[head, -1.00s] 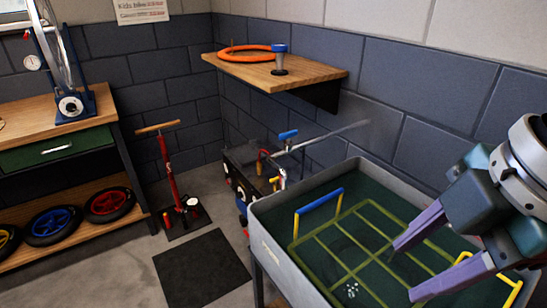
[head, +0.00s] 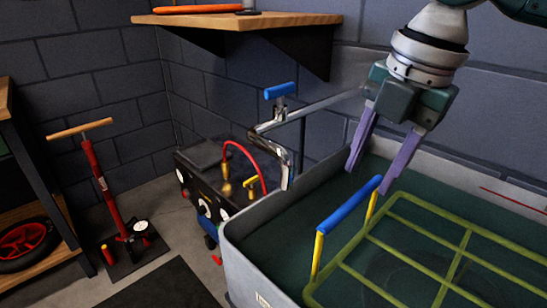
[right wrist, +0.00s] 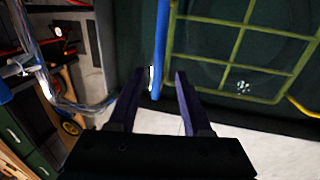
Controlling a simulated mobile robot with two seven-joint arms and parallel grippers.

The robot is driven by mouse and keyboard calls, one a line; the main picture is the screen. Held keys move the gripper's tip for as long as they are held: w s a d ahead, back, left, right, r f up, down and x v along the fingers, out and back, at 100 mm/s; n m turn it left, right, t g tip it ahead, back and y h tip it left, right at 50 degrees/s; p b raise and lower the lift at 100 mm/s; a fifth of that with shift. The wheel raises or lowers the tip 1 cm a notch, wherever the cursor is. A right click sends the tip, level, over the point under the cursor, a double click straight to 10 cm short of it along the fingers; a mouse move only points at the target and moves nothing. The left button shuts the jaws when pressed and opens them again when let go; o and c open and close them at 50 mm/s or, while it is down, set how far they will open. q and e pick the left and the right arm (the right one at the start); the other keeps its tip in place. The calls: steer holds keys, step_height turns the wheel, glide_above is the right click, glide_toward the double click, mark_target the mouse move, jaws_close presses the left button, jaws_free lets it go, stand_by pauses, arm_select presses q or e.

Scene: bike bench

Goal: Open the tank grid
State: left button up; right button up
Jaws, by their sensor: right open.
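The tank grid is a yellow-green lattice (head: 455,262) lying in the grey tank (head: 243,272). A blue handle bar (head: 348,205) on yellow posts stands up from its left side. In the right wrist view the grid (right wrist: 238,47) shows beyond the fingers, with the blue bar (right wrist: 161,50) running up ahead between them. In the right wrist view the gripper (right wrist: 157,75) is also open. My left gripper is not in view.
A blue-handled tap (head: 281,91) and metal spout stand at the tank's back left corner. A black machine (head: 200,175) with a red hose is left of the tank. A wooden shelf (head: 240,20) juts from the wall above. A red floor pump (head: 100,185) stands farther left.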

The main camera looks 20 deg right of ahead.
mark_target(355, 200)
steer(key=f, duration=0.2)
steer(key=w+f+b, duration=0.1)
steer(key=f, duration=0.2)
steer(key=shift+a, duration=0.2)
jaws_close()
stand_by(1.1)
